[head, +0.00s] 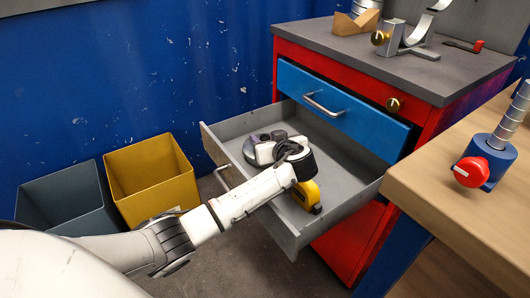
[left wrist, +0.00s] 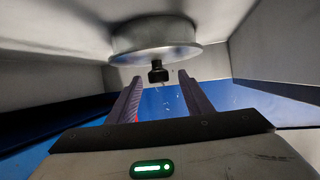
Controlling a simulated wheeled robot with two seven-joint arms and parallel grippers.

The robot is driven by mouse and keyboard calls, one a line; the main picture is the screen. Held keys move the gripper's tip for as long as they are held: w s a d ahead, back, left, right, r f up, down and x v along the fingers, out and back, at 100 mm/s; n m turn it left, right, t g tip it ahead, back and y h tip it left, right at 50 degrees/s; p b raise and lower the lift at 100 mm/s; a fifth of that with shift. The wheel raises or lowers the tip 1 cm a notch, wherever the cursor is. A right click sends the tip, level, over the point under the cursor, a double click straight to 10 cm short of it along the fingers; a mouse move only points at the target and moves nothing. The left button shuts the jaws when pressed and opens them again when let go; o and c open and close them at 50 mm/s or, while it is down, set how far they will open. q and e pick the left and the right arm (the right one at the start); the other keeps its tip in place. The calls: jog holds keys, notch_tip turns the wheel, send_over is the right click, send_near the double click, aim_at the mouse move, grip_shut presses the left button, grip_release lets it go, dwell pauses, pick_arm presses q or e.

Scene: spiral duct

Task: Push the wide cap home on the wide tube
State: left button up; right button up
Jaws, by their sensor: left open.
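The wide cap (left wrist: 155,42), a round pale metal disc with a small black knob, lies in the open drawer. In the head view its grey edge (head: 251,150) shows, partly covered by my left gripper (head: 268,145). In the left wrist view my gripper (left wrist: 160,82) is open, its two dark fingers apart. The black knob (left wrist: 158,73) appears between the fingertips; I see no grip on it. A spiral metal tube (head: 366,7) lies on a wooden block at the back of the cabinet top; it may be the wide tube. My right gripper is not in view.
A yellow tape measure (head: 307,196) lies in the drawer (head: 340,205) beside my gripper. A slimmer spiral tube (head: 513,112) stands in a blue holder on the wooden table (head: 460,190). Yellow (head: 152,168) and grey (head: 62,198) bins stand at left.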

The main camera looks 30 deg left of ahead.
pick_arm(q)
jog(key=shift+x, duration=0.8)
jog(key=shift+d, duration=0.1)
grip_shut()
